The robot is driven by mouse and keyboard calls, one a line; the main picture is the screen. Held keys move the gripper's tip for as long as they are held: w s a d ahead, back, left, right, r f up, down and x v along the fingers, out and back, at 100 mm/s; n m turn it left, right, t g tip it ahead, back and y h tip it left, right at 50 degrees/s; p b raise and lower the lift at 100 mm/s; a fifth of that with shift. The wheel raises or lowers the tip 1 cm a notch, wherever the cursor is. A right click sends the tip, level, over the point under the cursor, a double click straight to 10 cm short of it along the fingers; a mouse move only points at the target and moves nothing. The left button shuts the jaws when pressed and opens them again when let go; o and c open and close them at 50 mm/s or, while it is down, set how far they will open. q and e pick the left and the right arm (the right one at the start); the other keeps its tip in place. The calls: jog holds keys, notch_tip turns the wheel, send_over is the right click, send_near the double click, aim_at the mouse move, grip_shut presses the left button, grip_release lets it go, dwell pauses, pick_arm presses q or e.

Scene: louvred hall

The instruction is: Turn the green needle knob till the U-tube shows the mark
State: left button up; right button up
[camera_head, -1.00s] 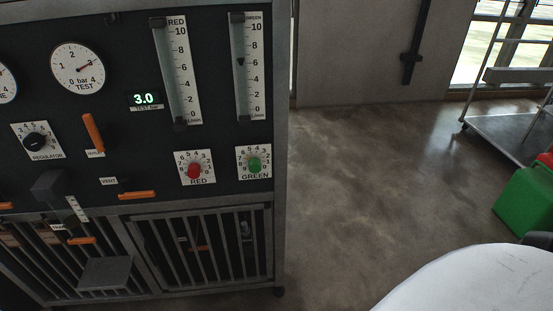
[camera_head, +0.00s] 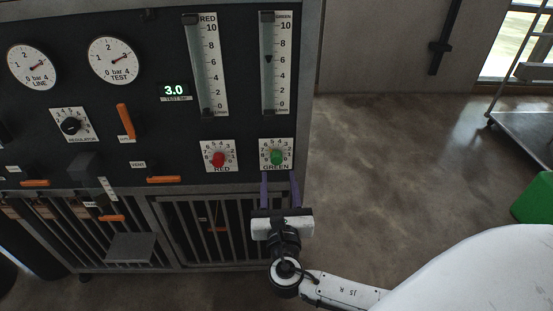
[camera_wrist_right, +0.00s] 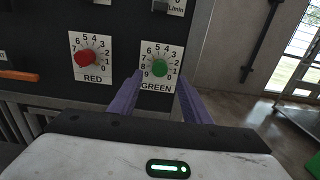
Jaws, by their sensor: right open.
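The green needle knob (camera_head: 276,157) sits on its white numbered dial, labelled GREEN, at the panel's lower right. It also shows in the right wrist view (camera_wrist_right: 160,68). The green flow tube (camera_head: 268,62) above it has a dark float near 6 to 7. My right gripper (camera_head: 280,182) is open, its two purple fingers pointing up at the panel just below the dial. In the right wrist view the fingers (camera_wrist_right: 157,92) lie either side of the knob's lower side, apart from it. No U-tube can be made out. My left gripper is not in view.
The red knob (camera_head: 218,159) is left of the green one, below the red flow tube (camera_head: 205,65). A digital readout (camera_head: 174,91) shows 3.0. Orange lever handles (camera_head: 163,179) and a barred cabinet front (camera_head: 215,235) are nearby. Open floor (camera_head: 390,160) lies right of the panel.

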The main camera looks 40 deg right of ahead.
aim_at(277, 162)
jog(key=b+x, duration=0.2)
jog(key=x, duration=0.4)
jog(key=shift+w+f, duration=0.1)
jog(key=shift+w+d+b, duration=0.2)
jog(key=shift+w+b, duration=0.1)
jog(key=shift+w, duration=0.05)
jog(key=shift+w+d, duration=0.2)
jog(key=shift+w, duration=0.1)
grip_shut()
dwell(0.9)
